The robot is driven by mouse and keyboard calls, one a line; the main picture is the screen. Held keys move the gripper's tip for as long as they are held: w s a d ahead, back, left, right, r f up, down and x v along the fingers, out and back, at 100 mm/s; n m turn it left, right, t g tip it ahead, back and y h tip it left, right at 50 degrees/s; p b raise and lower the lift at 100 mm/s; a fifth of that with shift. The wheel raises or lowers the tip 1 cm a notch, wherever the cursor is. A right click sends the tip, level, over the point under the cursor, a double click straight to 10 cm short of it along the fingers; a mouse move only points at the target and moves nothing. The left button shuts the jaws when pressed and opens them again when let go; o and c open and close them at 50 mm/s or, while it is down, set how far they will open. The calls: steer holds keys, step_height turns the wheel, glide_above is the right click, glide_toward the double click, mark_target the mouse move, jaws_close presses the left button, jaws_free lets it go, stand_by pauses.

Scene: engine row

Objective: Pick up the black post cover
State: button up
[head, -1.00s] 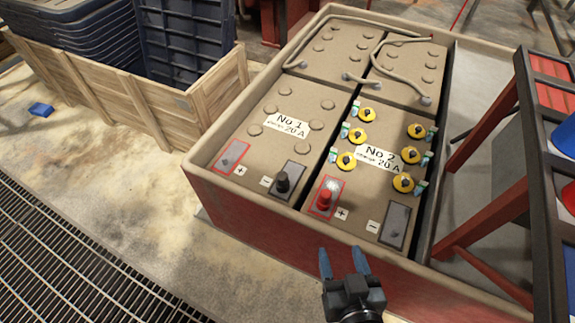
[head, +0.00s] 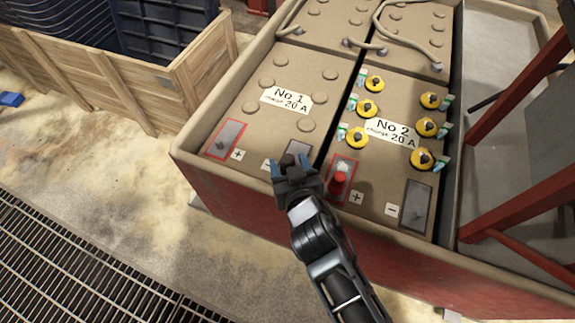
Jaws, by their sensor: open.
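The black post cover (head: 288,159) stands on the minus terminal plate of the No 1 battery (head: 250,125). In the head view it is mostly hidden by my gripper, and only a dark bit shows between the blue fingertips. My gripper (head: 289,163) is open, with one fingertip to each side of the cover in the picture. I cannot tell whether the fingers touch it or how far above it they are.
A red post cover (head: 338,183) stands close to the right of my gripper on the No 2 battery (head: 390,180). Yellow caps (head: 368,109) sit on that battery. The raised rim of the red box (head: 230,175) surrounds both. A wooden crate (head: 110,85) stands left, and a red frame (head: 515,95) right.

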steer(key=shift+w+a+f, duration=0.1)
steer(key=shift+w+f, duration=0.1)
steer(key=shift+w, duration=0.3)
steer(key=c, duration=1)
steer(key=shift+o, duration=0.2)
steer(key=shift+r, duration=0.1)
